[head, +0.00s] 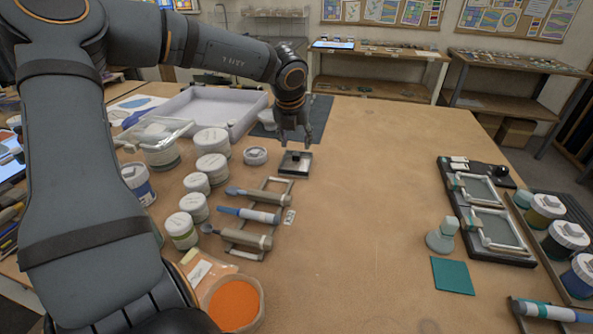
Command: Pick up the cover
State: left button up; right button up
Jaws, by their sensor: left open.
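My left arm comes in from the left, and its gripper (295,138) points down with its fingers apart and nothing seen between them. Just below and in front of the fingertips, a small dark square tray (295,163) lies on the table. A small light block stands in it. A clear, flat cover-like piece (158,130) lies on top of a wide jar (163,154) at the left, well apart from the gripper. A low round lidded pot (255,156) sits just left of the dark tray. I cannot tell for certain which piece is the cover. My right gripper is out of view.
A rack (262,215) with several tools stands in front of the dark tray. White-lidded jars (211,141) line its left, with a pale tray (245,117) behind. Framed panes (496,229), a pale-green knobbed piece (440,238) and jars (565,236) are at right. The table's middle is clear.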

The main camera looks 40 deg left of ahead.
aim_at(296, 153)
pick_arm(q)
jog(key=shift+f+p, duration=0.15)
jog(key=shift+p, duration=0.15)
jog(key=p+x, duration=0.1)
jog(key=x, duration=0.3)
jog(key=shift+a+f, duration=0.1)
jog(key=shift+f, duration=0.3)
jog(key=shift+r, duration=0.1)
jog(key=shift+c, duration=1)
grip_shut()
